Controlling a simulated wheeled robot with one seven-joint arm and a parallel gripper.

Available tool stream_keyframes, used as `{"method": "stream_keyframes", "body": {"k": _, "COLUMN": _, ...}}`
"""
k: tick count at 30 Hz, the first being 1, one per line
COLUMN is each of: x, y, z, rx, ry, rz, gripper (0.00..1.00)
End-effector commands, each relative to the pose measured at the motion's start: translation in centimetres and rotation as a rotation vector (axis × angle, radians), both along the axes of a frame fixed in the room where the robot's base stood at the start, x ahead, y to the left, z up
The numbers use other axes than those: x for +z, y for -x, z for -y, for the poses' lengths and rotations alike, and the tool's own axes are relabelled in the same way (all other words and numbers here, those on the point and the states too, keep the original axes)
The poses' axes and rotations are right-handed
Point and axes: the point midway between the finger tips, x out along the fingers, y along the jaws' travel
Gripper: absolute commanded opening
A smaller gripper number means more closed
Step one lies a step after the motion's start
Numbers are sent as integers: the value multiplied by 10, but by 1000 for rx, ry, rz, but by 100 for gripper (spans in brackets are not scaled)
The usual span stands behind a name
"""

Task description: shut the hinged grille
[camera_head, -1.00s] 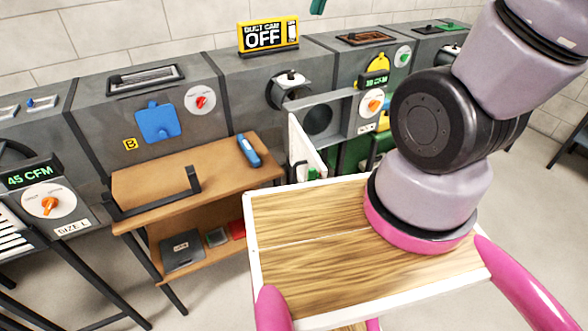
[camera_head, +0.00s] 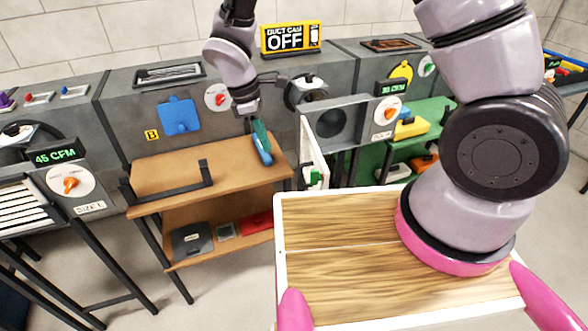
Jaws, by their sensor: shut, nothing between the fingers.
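The hinged grille (camera_head: 311,150) is a white panel, seen nearly edge-on. It stands swung out from the grey duct frame (camera_head: 352,110), leaving the round dark opening (camera_head: 329,123) uncovered. A green handle piece (camera_head: 314,177) sits low on the panel. My gripper (camera_head: 262,140) has teal fingers pointing down, shut and empty. It is left of the grille and apart from it, over or beside a blue tool (camera_head: 263,156) on the wooden bench. I cannot tell whether the fingertips touch the tool.
The wooden bench (camera_head: 165,172) carries a black bar handle (camera_head: 170,190). A green shelf (camera_head: 425,118) with a yellow box (camera_head: 411,127) stands right of the grille. A "DUCT CAM OFF" sign (camera_head: 291,38) stands on top. A slatted white grille (camera_head: 20,205) is at far left.

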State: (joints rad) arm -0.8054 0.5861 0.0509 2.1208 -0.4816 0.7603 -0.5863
Motion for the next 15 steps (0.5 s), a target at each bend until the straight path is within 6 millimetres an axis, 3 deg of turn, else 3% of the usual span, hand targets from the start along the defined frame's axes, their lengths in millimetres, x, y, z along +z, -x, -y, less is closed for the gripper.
{"method": "stream_keyframes", "body": {"k": 5, "x": -25, "y": 1, "z": 8, "rx": -2, "ry": 4, "rz": -3, "gripper": 0}}
{"method": "stream_keyframes", "body": {"k": 15, "x": -95, "y": 3, "z": 25, "rx": -4, "ry": 4, "rz": -3, "gripper": 0}}
